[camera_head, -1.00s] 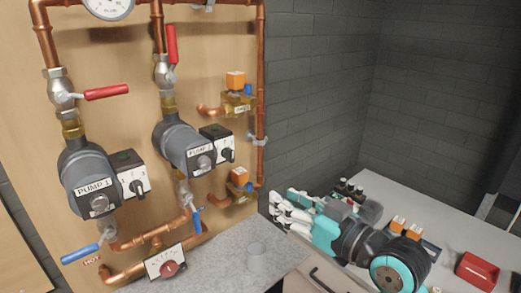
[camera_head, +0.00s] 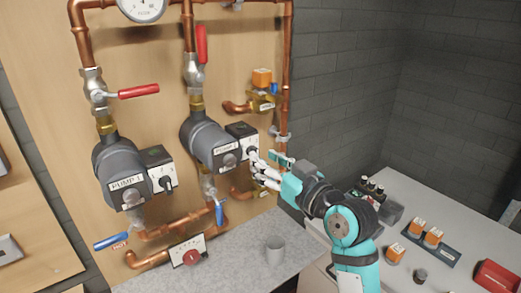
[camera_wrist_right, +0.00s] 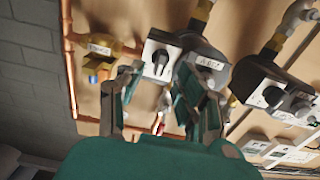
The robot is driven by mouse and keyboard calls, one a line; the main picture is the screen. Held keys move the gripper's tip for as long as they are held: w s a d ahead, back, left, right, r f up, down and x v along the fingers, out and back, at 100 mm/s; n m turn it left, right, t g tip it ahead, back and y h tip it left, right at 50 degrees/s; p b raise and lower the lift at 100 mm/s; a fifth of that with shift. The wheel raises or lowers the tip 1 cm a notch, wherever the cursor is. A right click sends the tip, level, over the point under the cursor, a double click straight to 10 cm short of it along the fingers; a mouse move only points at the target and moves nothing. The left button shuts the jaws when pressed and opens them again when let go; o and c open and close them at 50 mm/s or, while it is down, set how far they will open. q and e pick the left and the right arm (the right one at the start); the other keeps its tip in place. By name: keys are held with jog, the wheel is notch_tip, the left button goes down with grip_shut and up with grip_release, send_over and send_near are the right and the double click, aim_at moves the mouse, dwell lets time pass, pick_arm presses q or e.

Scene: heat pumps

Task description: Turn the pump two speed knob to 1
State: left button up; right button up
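Pump two (camera_head: 208,143) is a dark grey pump on the wooden panel, with a black and white control box (camera_head: 241,132) on its right. Its black speed knob (camera_head: 252,151) is on the box's front plate, beside my right gripper's fingertips. In the right wrist view the knob (camera_wrist_right: 163,98) appears upside down, ahead of and between the fingers. My right gripper (camera_head: 262,170) reaches in from the right. In the wrist view its fingers (camera_wrist_right: 155,90) are spread apart with nothing clearly held. Contact with the knob cannot be told. My left gripper is out of view.
Pump one (camera_head: 120,172) with its own knob (camera_head: 166,183) is to the left. Copper pipes, red and blue valve handles and an orange-capped valve (camera_head: 262,80) surround the pumps. A red bin (camera_head: 497,278) is at the right.

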jog(key=x, duration=0.2)
jog(key=shift+w+a, duration=0.2)
jog(key=shift+w, duration=0.1)
jog(key=shift+c, duration=0.4)
grip_shut()
